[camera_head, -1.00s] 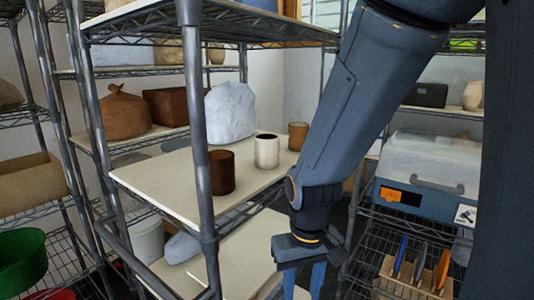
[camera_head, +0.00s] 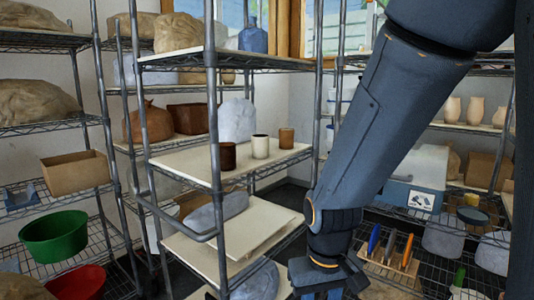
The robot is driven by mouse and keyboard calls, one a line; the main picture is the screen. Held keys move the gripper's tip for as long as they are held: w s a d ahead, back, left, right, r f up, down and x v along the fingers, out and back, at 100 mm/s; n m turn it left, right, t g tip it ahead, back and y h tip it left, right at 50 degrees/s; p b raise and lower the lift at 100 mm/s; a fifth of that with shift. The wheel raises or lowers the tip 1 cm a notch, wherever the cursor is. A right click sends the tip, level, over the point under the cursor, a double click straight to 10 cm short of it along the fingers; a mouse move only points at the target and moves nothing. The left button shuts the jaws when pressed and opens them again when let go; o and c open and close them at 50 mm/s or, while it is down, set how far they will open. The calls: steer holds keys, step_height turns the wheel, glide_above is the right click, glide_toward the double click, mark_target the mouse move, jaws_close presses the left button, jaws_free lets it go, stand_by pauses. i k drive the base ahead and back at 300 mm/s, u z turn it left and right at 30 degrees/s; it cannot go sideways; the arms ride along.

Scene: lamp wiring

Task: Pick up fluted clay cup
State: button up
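Three cups stand upright on the middle board (camera_head: 185,165) of the near wire rack: a dark brown cup (camera_head: 228,157), a white cup with a dark inside (camera_head: 260,147) and a tan-brown cup (camera_head: 286,138). At this size I cannot tell which of them is fluted. My gripper (camera_head: 322,292) points down at the bottom edge, right of the rack and well below and apart from the cups. Its fingertips are cut off by the frame, so their opening does not show.
Rack posts (camera_head: 213,120) stand in front of and beside the cups. A pale wrapped lump (camera_head: 237,120) sits behind them, and another board (camera_head: 225,235) lies below. A wooden tool holder (camera_head: 388,262) stands right of my gripper. Green (camera_head: 54,236) and red (camera_head: 78,283) bowls are at left.

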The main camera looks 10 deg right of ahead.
mark_target(260, 142)
steer(key=z, duration=1.6)
steer(key=i, duration=1.35)
steer(key=u, duration=2.25)
